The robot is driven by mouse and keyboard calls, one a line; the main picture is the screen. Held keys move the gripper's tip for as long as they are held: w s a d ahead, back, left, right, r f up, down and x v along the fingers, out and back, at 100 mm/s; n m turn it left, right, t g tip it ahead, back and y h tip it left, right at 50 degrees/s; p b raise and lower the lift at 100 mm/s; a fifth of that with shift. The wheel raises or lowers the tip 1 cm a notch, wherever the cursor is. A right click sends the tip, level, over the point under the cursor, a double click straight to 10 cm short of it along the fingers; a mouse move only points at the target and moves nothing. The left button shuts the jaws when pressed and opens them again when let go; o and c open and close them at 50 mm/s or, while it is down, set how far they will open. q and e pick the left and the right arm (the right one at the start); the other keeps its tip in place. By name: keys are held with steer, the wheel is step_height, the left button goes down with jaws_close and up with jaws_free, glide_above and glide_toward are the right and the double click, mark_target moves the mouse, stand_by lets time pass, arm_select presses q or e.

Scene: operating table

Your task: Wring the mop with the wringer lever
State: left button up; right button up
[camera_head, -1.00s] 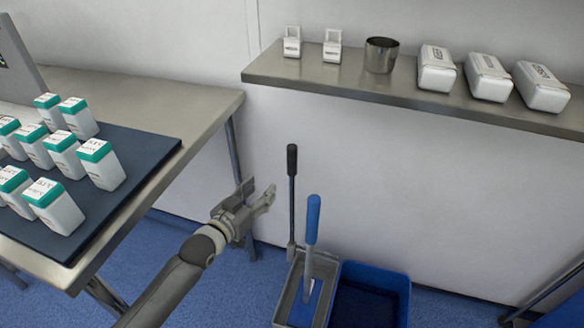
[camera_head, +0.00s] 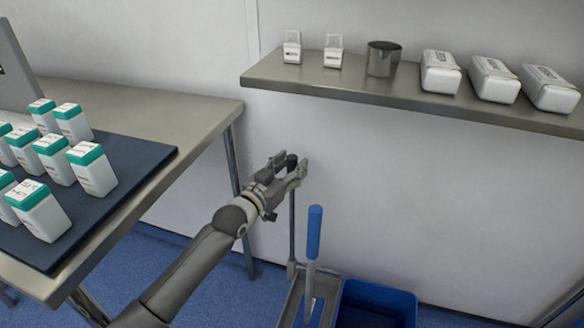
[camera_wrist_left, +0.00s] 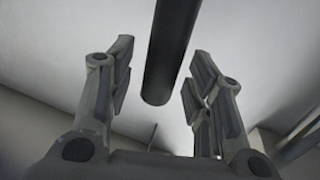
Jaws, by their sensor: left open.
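The wringer lever (camera_head: 292,222) stands upright at the back of the grey wringer (camera_head: 291,300). Its black grip (camera_head: 291,160) is at the top, partly hidden by my left gripper (camera_head: 292,165). My left gripper is open, with its fingers around the top of the lever in the head view. In the left wrist view, the black grip (camera_wrist_left: 170,60) lies between the two open fingers (camera_wrist_left: 155,85), apart from both. The mop (camera_head: 314,232) has a blue handle and stands in the wringer, right of the lever. My right gripper is not seen.
A blue bucket (camera_head: 372,290) adjoins the wringer on the right. A steel table (camera_head: 205,125) with a dark mat (camera_head: 150,150) and several teal-capped boxes is at the left. A wall shelf (camera_head: 330,88) holds a metal cup (camera_head: 382,58) and several white packages above the bucket.

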arm_select(q)
steer(key=shift+w+d, duration=0.3)
steer(key=shift+w, duration=0.15)
jaws_close()
